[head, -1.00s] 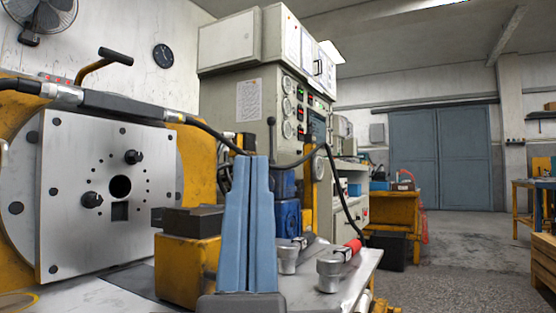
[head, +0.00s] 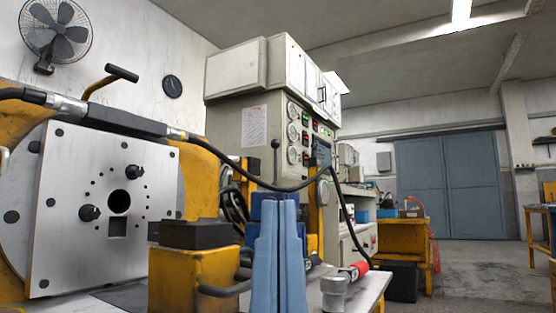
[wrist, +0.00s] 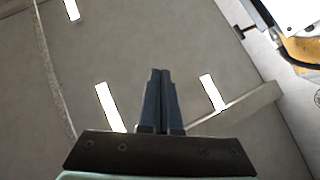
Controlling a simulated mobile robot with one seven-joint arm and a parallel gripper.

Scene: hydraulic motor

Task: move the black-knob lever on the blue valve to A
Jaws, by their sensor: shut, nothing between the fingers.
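The blue valve (head: 268,207) stands on the bench in the head view, behind my gripper, which hides much of it. Its lever is a thin upright rod with a black knob (head: 276,144), standing above the valve. My gripper (head: 279,203) points up in front of the valve, with its two blue fingers together and nothing between them. The knob shows just above the fingertips; the picture does not show contact. The wrist view shows my gripper (wrist: 161,72) shut against the ceiling; the valve is not seen there. No A marking is readable.
A yellow block with a dark top (head: 192,236) stands left of my gripper. A black hose (head: 262,184) crosses behind. A steel plate machine (head: 105,205) stands at left, and a grey control cabinet (head: 262,130) behind.

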